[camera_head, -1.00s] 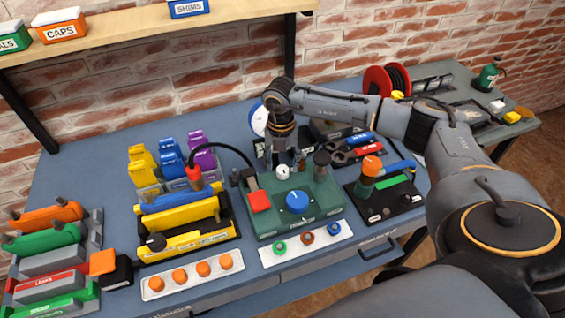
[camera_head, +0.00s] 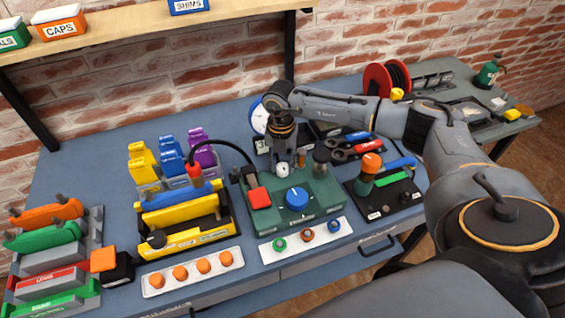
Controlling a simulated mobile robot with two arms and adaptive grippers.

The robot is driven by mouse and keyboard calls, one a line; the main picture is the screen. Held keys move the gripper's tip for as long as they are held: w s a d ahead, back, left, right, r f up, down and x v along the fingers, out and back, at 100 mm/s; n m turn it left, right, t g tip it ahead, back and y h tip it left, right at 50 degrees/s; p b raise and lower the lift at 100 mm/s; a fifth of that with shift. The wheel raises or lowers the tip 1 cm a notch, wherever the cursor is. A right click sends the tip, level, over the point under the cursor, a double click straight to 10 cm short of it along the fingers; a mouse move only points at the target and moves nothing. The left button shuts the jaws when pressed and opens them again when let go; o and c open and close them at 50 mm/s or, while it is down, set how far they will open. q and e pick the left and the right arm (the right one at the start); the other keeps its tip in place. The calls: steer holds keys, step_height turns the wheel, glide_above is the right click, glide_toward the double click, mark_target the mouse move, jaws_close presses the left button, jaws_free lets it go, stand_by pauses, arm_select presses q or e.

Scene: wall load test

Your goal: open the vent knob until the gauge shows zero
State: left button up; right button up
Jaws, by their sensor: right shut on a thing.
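My right gripper (camera_head: 288,158) points down at the back of the green test unit (camera_head: 328,200), shut on what appears to be the vent knob. The knob itself is hidden by the fingers. A small white gauge (camera_head: 282,170) sits on the unit just in front of the gripper; its needle is too small to read. A large blue knob (camera_head: 297,198) is on the unit's front top, apart from the gripper. A larger white dial (camera_head: 259,119) stands behind, partly covered by my arm. My left gripper is not in view.
A red block (camera_head: 259,198) and a dark cylinder (camera_head: 321,161) flank the gripper on the unit. A black hose (camera_head: 228,145) arches on the left beside a yellow tool holder (camera_head: 186,238). Wrenches (camera_head: 349,152) lie to the right.

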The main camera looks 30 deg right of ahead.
steer(key=n+b, duration=0.2)
steer(key=n, duration=0.1)
steer(key=shift+f, duration=0.15)
steer(key=n+b, duration=0.3)
steer(key=n, duration=0.2)
steer(key=n+b, duration=0.2)
steer(key=n, duration=0.3)
steer(key=shift+b, duration=0.35)
steer(key=n+b, duration=0.2)
steer(key=n, duration=0.2)
steer(key=shift+a, duration=0.1)
steer(key=shift+n, duration=0.3)
steer(key=o, duration=1.2)
steer(key=shift+c, duration=0.2)
